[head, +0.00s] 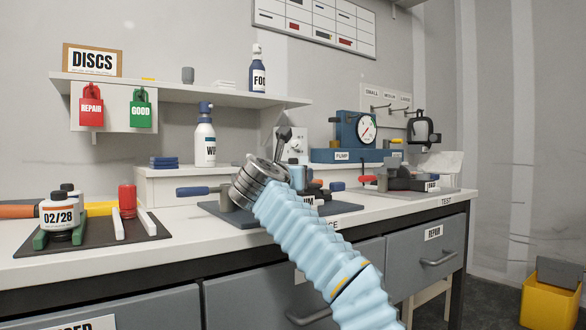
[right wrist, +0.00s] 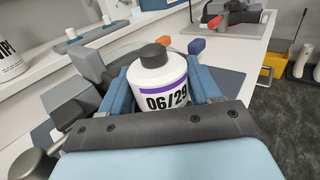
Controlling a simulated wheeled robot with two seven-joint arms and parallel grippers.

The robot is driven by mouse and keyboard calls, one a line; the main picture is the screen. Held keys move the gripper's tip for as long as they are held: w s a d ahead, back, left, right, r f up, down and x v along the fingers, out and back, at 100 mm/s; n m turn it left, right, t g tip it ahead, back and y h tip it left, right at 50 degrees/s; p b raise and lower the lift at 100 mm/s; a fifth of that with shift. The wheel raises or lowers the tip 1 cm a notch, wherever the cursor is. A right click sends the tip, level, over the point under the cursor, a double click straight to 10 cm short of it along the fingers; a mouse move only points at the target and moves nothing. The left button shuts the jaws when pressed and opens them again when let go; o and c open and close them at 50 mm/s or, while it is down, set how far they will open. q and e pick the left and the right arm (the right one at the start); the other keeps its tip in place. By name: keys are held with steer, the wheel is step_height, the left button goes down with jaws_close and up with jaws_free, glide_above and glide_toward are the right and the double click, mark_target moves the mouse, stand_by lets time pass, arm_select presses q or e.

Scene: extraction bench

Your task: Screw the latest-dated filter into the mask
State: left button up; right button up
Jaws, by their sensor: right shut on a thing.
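A white filter with a black cap, a purple band and the date 06/29 (right wrist: 160,85) is in my right gripper (right wrist: 163,92), between its blue fingers, in the right wrist view. In the head view my right arm reaches to mid-bench; its gripper is not clearly visible there. A white filter dated 02/28 (head: 60,217) stands upright on a dark mat (head: 110,252) at the left. Another similar container behind it is mostly hidden and its date is unreadable. I cannot surely identify the mask; a dark-framed item (head: 422,130) hangs at the right. My left gripper is not in view.
A red cylinder (head: 127,200) stands on the left mat. A white spray bottle (head: 205,138) and the blue pump with a gauge (head: 352,135) stand on the raised ledge. A grey test mat (head: 440,192) holds items at right. A yellow bin (head: 550,300) is on the floor.

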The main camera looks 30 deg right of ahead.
steer(key=shift+o, duration=0.2)
steer(key=shift+w+a+r+m+g+h+p, duration=0.15)
steer(key=shift+r+m+g+h+p, duration=0.5)
steer(key=shift+m+g+h+p, duration=0.45)
steer(key=o, duration=0.8)
steer(key=shift+d+f+m+g+b, duration=0.25)
steer(key=shift+f+m+g+b, duration=0.05)
steer(key=shift+f+g, duration=0.3)
steer(key=shift+o, duration=1.4)
steer(key=shift+s, duration=0.2)
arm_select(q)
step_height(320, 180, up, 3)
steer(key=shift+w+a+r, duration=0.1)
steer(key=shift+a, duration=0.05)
arm_select(e)
steer(key=shift+f, duration=0.1)
